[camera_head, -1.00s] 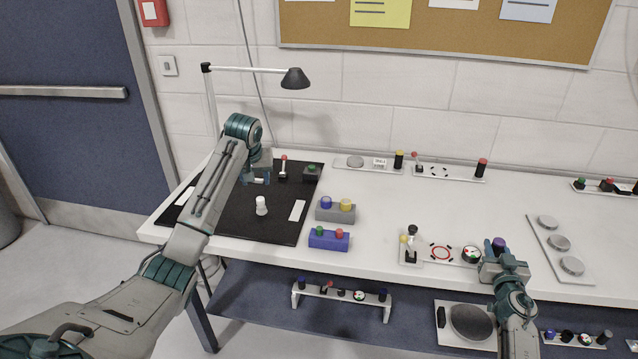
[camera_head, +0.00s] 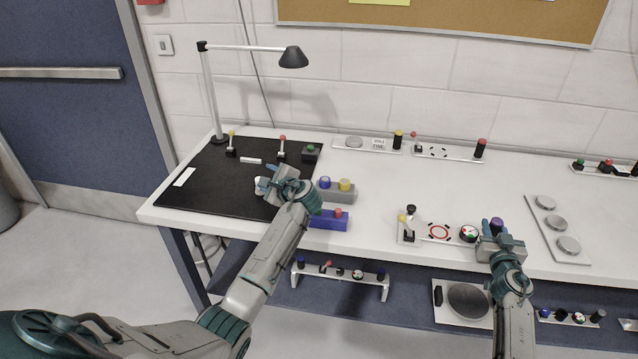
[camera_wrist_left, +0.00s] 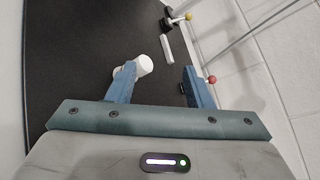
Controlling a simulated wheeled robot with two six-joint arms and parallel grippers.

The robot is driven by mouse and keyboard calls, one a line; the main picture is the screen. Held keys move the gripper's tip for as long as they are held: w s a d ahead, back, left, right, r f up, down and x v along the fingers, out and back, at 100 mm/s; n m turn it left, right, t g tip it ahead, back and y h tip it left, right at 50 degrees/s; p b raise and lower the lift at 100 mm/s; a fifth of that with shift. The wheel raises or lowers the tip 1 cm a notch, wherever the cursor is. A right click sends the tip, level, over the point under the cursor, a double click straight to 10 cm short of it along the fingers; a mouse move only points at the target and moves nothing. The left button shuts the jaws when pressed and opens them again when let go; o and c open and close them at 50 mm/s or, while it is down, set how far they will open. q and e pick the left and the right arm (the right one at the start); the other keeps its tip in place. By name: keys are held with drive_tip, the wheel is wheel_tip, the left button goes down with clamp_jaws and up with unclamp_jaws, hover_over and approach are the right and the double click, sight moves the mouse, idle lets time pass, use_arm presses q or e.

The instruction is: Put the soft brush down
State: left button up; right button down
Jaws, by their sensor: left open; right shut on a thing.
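My left gripper (camera_head: 267,178) is open above the right part of the black mat (camera_head: 210,195). In the left wrist view its fingers (camera_wrist_left: 159,72) stand apart with nothing between them. A small white cylinder (camera_wrist_left: 146,63) is by the left fingertip; in the head view the gripper partly hides it. A short white bar (camera_head: 250,160) lies on the mat between two levers; it also shows in the wrist view (camera_wrist_left: 166,49). I cannot tell which of these is the soft brush.
A yellow-knobbed lever (camera_head: 231,142), a red-knobbed lever (camera_head: 282,147) and a green-button box (camera_head: 311,151) stand along the mat's back. Grey (camera_head: 337,195) and blue (camera_head: 328,221) button boxes are right of my left gripper. A lamp (camera_head: 292,58) overhangs.

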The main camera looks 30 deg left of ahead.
use_arm(q)
drive_tip(key=m, duration=0.2)
drive_tip(key=s+f+m+t+y, duration=0.1)
drive_tip(key=m, duration=0.2)
drive_tip(key=d+f+m, duration=0.1)
drive_tip(key=m, duration=0.1)
drive_tip(key=shift+s+d+f+t+y, duration=0.1)
drive_tip(key=shift+s+t+y, duration=0.3)
drive_tip(key=m, duration=0.2)
drive_tip(key=shift+s+f+m, duration=0.3)
drive_tip(key=shift+s+f, duration=0.05)
drive_tip(key=shift+m+t, duration=0.3)
drive_tip(key=shift+w+a, duration=0.25)
drive_tip(key=shift+a, duration=0.25)
drive_tip(key=x, duration=0.6)
drive_tip(key=shift+w, duration=0.4)
clamp_jaws()
